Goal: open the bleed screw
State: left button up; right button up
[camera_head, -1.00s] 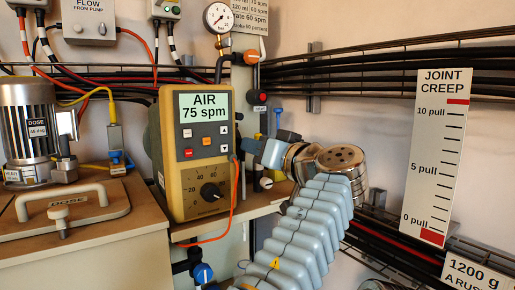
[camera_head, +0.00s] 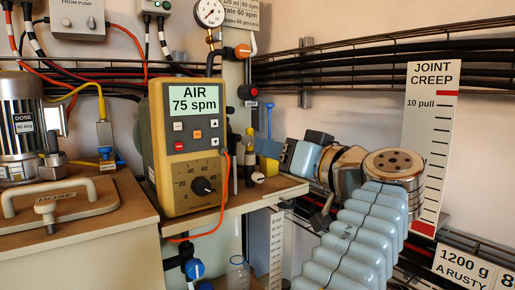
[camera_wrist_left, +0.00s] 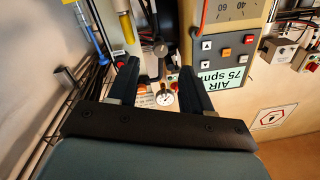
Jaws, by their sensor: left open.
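The yellow dosing pump (camera_head: 188,150) reads AIR 75 spm and also shows at the right of the wrist view (camera_wrist_left: 232,40). Small fittings stand at its right side, including a pale round knob (camera_head: 258,178). I cannot tell for certain which fitting is the bleed screw. My left gripper (camera_head: 268,157) is just right of these fittings, pointing left at them. In the wrist view its two dark fingers (camera_wrist_left: 160,68) are apart and empty. A small grey knob (camera_wrist_left: 160,50) shows in line with the gap, beyond the fingertips; contact is not visible. My right gripper is out of view.
A pressure gauge (camera_head: 209,12) and orange-handled valve (camera_head: 243,51) are above the fittings. A blue T-handle (camera_head: 269,118) and yellow-topped cylinder (camera_wrist_left: 127,28) stand close by. An orange cable (camera_head: 222,205) loops below the pump. The JOINT CREEP scale (camera_head: 432,150) is right of my arm.

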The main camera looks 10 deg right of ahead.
pick_arm(q)
jog(key=v, duration=0.5)
jog(key=shift+r, duration=0.1)
